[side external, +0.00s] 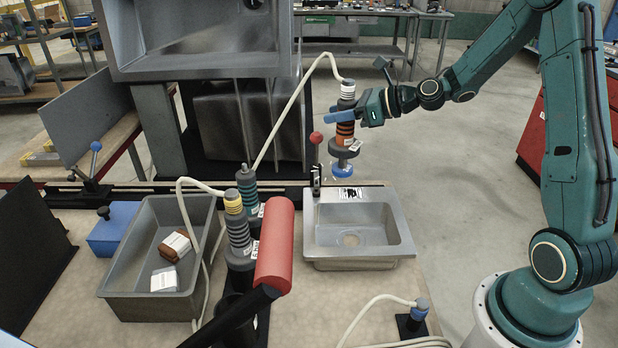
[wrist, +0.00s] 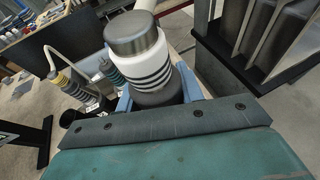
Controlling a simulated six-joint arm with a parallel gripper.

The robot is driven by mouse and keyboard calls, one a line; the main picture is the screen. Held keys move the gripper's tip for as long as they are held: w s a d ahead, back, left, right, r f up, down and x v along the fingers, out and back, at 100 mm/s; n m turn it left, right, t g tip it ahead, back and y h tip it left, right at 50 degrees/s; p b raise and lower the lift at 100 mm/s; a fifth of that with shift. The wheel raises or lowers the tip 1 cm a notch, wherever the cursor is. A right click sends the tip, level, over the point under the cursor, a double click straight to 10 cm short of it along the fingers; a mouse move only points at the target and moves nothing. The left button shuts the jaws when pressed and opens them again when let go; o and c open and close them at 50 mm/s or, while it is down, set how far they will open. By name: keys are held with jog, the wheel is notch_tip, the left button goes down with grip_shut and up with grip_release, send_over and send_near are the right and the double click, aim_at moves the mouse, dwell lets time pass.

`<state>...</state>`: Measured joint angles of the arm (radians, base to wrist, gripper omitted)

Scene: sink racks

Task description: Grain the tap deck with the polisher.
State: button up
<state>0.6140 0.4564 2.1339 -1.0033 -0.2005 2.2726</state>
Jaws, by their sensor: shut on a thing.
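My gripper (side external: 347,116) is shut on a polisher (side external: 345,130) with orange and dark bands and a white-banded top; a pale hose runs from its top. The polisher hangs nearly upright above the back of the steel sink (side external: 404,232), its grey head and blue disc (side external: 346,168) facing down. The tap deck (side external: 345,195) is the sink's flat back ledge, with a dark-marked label on it. In the wrist view the polisher's grey cap and white, black-ringed top (wrist: 140,50) stand between my blue fingers.
Two more polishers, teal-banded (side external: 247,185) and yellow-banded (side external: 237,225), stand left of the sink. A red roller (side external: 275,245) is in front. A grey tub (side external: 150,305) holds brown and white blocks.

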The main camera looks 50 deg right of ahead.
aim_at(336, 139)
dwell(0.5)
jog(key=shift+f, duration=3.4)
jog(key=shift+d, duration=0.1)
jog(key=shift+s+d, duration=0.8)
jog(key=shift+s, duration=0.05)
jog(key=shift+d, duration=0.1)
jog(key=shift+s+d, duration=0.8)
jog(key=shift+s, duration=0.1)
